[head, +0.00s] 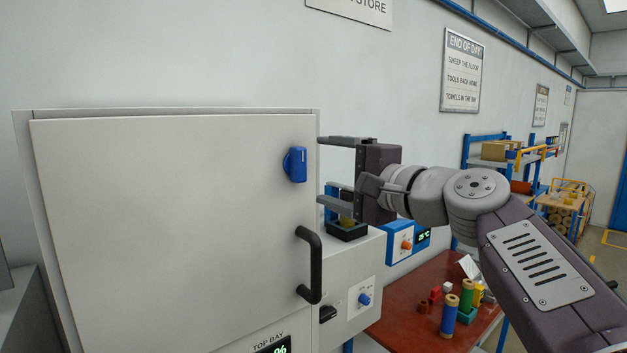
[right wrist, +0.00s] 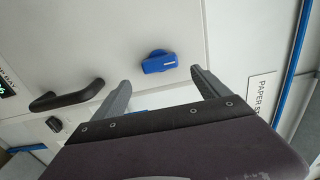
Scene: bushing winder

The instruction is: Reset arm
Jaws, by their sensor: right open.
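My right gripper (head: 332,170) is open and empty in the head view, with its two fingers pointing left at the edge of a white cabinet door. The right wrist view shows the same open fingers (right wrist: 157,86) spread apart. A blue knob (head: 295,164) is on the door (head: 170,220), just left of the fingertips and apart from them; it also shows in the right wrist view (right wrist: 159,62). A black door handle (head: 312,265) is below the gripper. The door looks shut. My left gripper is not in view.
A dark tray (head: 346,231) sits on a lower white cabinet (head: 350,280) below the gripper. A red-brown table (head: 405,320) at lower right holds coloured spools (head: 450,314). Shelving (head: 495,150) stands farther back.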

